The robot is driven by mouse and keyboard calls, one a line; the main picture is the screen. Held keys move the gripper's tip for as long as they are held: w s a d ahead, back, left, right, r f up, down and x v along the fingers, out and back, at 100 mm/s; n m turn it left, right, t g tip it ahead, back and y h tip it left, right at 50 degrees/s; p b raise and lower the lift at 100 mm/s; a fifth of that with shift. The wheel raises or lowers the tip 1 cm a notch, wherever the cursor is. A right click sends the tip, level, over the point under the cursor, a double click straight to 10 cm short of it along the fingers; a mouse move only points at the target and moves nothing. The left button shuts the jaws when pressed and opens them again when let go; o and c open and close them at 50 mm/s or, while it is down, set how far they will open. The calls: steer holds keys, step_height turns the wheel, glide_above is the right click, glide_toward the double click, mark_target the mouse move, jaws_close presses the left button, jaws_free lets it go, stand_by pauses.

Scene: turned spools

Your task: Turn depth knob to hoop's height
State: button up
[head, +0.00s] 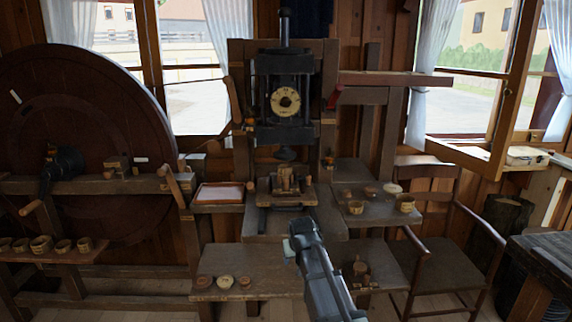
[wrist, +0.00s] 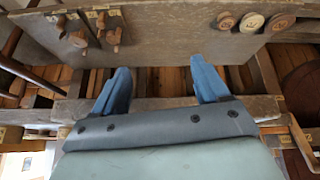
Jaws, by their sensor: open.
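A round brass-coloured dial (head: 285,101), which looks like the depth knob, is on the front of the dark upright press. Small ring-shaped wooden pieces (head: 406,203) stand on the right shelf; I cannot tell which is the hoop. My gripper (head: 291,246) is low in front of the press, well below the dial and apart from it. In the wrist view, its two blue fingers (wrist: 163,82) are spread with nothing between them. The dial does not show in the wrist view.
A low front bench (head: 250,258) holds several small round pieces at its left and turned pegs (head: 361,268) at its right. A large dark wheel (head: 75,120) stands at left. A chair (head: 440,240) is at right. The wrist view shows the bench underneath, with discs (wrist: 252,22).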

steer(key=w+r+t, duration=0.2)
steer(key=w+r, duration=0.2)
steer(key=r, duration=0.8)
steer(key=w+a+r+t, duration=0.1)
steer(key=w+r+t, duration=0.25)
steer(key=r, duration=0.75)
steer(key=w+r+t, duration=0.2)
steer(key=w+r, duration=0.3)
steer(key=r, duration=0.7)
steer(key=t, duration=0.5)
glide_toward(286, 102)
steer(key=w, duration=0.9)
steer(key=shift+w+r, duration=0.1)
steer(key=shift+r, duration=0.05)
steer(key=shift+c, duration=0.2)
steer(key=c, duration=1)
steer(key=shift+n, duration=0.3)
